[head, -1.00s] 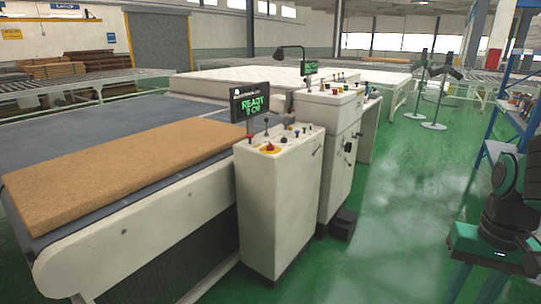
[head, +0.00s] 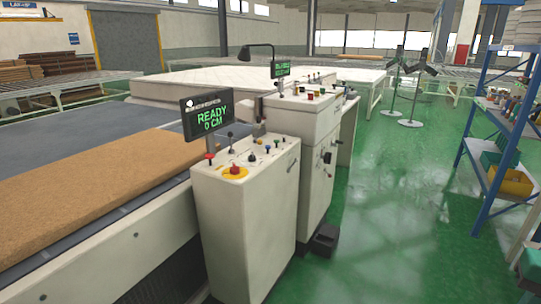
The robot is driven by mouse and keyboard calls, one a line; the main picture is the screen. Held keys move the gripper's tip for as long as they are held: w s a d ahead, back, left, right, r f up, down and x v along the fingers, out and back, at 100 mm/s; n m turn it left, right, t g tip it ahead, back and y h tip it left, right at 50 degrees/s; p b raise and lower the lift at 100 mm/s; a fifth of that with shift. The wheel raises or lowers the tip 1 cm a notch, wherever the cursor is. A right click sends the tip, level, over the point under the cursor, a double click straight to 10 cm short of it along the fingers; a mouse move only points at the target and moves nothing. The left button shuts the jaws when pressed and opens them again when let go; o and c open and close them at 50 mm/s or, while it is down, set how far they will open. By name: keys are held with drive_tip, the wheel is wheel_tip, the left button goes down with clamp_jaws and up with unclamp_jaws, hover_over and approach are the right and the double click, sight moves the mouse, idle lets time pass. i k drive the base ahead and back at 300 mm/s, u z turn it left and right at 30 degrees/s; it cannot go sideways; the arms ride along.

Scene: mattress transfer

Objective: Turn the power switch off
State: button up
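A white control cabinet (head: 245,215) stands beside the conveyor in the head view. Its top holds a red knob on a yellow disc (head: 235,171), several levers and small coloured buttons. A screen (head: 208,116) above it reads "READY 0 CM" in green. A small lever-like part (head: 292,166) is on its right side face. A second white cabinet (head: 313,165) behind it has a dark knob or handle (head: 327,157) on its side and a lit screen (head: 280,69). I cannot tell which control is the power switch. My gripper is not in view.
A brown mat (head: 95,190) lies on the conveyor at left. A black box-like object (head: 324,240) sits on the floor by the second cabinet. A blue shelf rack (head: 480,120) stands at right. The green floor (head: 385,215) between cabinets and rack is open.

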sight(234, 170)
drive_tip(key=u, duration=0.3)
drive_tip(key=i, duration=1.1)
drive_tip(key=u, duration=0.65)
